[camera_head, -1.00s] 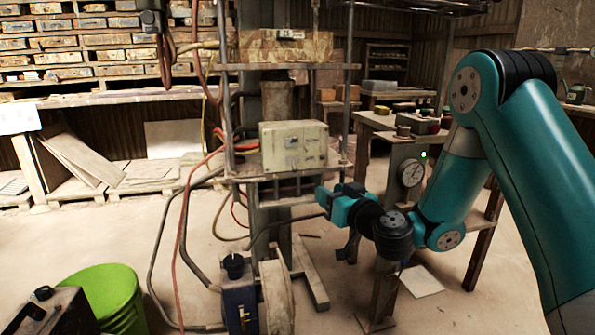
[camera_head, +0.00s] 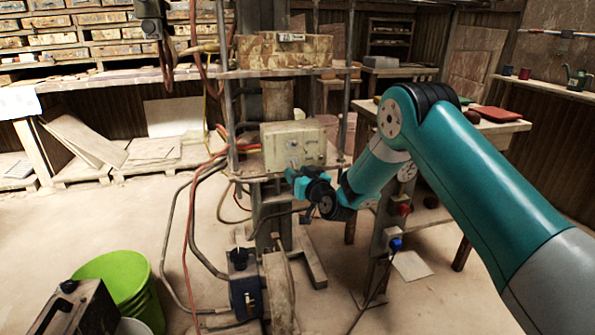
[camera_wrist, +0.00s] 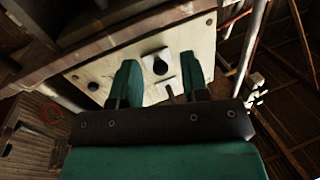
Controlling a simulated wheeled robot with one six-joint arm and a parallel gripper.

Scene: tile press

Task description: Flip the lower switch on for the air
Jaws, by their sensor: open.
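The cream control box (camera_head: 300,143) is mounted on the press frame, and its panel (camera_wrist: 95,77) fills the upper middle of the wrist view. On it I see a round dark knob (camera_wrist: 159,65) and, nearer my gripper, a small lever-like switch (camera_wrist: 170,93). My gripper (camera_head: 290,174) is just below the box's lower edge in the head view. In the wrist view its two teal fingers (camera_wrist: 161,75) are spread apart, with the small switch between them and nothing held. I cannot tell whether the fingers touch the panel or which way the switch is set.
Hoses and the red cable (camera_head: 187,220) hang left of the press. A blue unit with a black knob (camera_head: 240,285) stands below, beside a green bucket (camera_head: 125,290). A table with a red item (camera_head: 495,114) is behind my arm. Open floor lies at left.

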